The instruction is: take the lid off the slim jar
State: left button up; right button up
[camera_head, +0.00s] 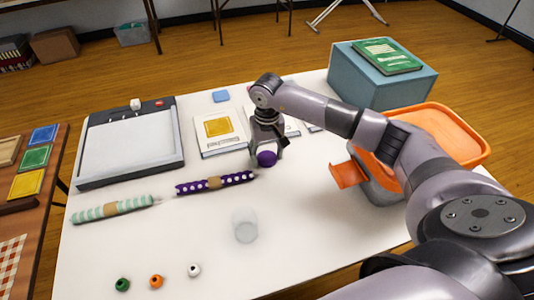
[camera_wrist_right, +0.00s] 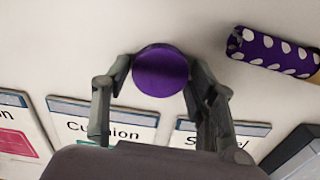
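A clear, slim jar (camera_head: 245,226) stands on the white table near the front middle, with no lid visible on it. A round purple lid (camera_head: 267,158) is between the fingertips of my right gripper (camera_head: 266,150), behind the jar and to its right. In the right wrist view the purple lid (camera_wrist_right: 160,71) sits between both fingers of the right gripper (camera_wrist_right: 159,76), which look closed on its sides. I cannot tell whether the lid touches the table. My left gripper is not in view.
Two fabric rolls, mint-striped (camera_head: 113,209) and purple dotted (camera_head: 215,183), lie left of the jar. Green (camera_head: 122,284), orange (camera_head: 156,281) and white (camera_head: 194,270) beads lie in front. An orange tray (camera_head: 467,150) and blue box (camera_head: 350,84) stand right. Table around the jar is clear.

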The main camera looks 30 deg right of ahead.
aim_at(267, 157)
jog(key=shift+o, duration=1.1)
jog(key=shift+r, duration=0.2)
notch_tip(267, 157, up, 12)
jog(key=shift+b, duration=0.35)
